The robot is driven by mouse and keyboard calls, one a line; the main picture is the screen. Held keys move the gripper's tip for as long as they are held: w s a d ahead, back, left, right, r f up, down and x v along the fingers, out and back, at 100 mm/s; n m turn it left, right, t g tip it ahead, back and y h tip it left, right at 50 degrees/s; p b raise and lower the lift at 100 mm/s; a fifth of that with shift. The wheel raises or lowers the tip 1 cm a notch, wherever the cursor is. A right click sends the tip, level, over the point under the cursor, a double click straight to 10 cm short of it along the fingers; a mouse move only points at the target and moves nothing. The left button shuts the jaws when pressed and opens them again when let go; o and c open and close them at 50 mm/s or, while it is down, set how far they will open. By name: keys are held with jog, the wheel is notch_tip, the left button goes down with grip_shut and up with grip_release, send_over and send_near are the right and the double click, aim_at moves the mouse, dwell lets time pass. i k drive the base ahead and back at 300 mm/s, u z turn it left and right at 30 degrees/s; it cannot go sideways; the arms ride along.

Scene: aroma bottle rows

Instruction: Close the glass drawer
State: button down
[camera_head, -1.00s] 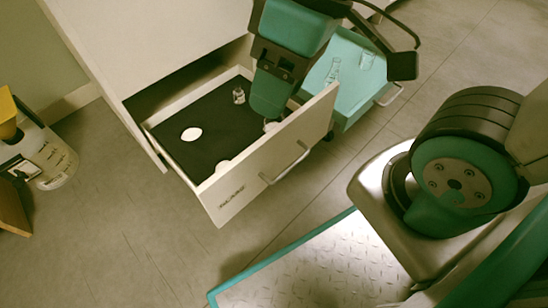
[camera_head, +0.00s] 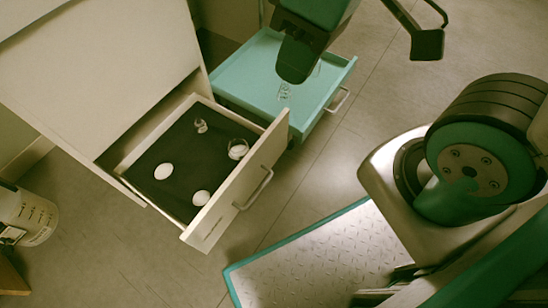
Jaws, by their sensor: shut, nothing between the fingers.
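A white drawer (camera_head: 246,190) with a dark lining stands open from a white cabinet (camera_head: 104,75). Its bar handle (camera_head: 254,190) is on the front panel. Inside lie a small glass bottle (camera_head: 201,126), a round glass piece (camera_head: 238,149) and two white round items (camera_head: 163,171) (camera_head: 201,198). A teal drawer (camera_head: 246,88) behind it is also open and holds a clear glass bottle (camera_head: 285,90). My gripper (camera_head: 295,72) is shut and empty, above the teal drawer in the picture. It hides part of that drawer. Which drawer is the glass one is not marked legibly.
A white labelled container (camera_head: 28,218) stands on the floor at the left. My own base plate and arm fill the lower right.

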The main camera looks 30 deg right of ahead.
aim_at(191, 177)
jog(key=z, duration=0.25)
jog(key=k, duration=0.9)
jog(key=u, duration=0.65)
